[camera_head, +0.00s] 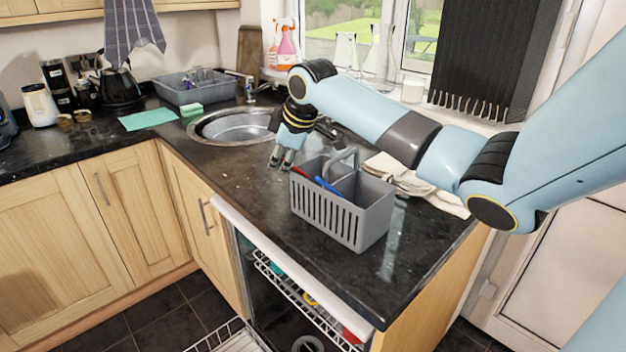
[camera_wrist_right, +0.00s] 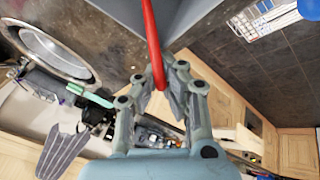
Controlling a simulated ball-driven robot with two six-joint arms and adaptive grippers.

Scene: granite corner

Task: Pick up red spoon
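The red spoon (camera_head: 299,172) shows as a short red piece at the left end of the grey caddy (camera_head: 340,222) on the dark worktop. In the right wrist view the red spoon (camera_wrist_right: 152,38) is a long thin handle whose end lies between the fingertips. My right gripper (camera_head: 282,158) is just left of the caddy, pointing down. In the right wrist view the right gripper (camera_wrist_right: 160,82) is open, with a finger on each side of the handle and gaps visible. The spoon's lower part is hidden inside the caddy. My left gripper is not in view.
A blue utensil (camera_head: 328,187) stands in the caddy, which has a raised handle (camera_head: 342,158). The sink (camera_head: 235,125) lies behind left. A cloth (camera_head: 440,198) lies right of the caddy. An open dishwasher (camera_head: 290,300) is below the worktop edge.

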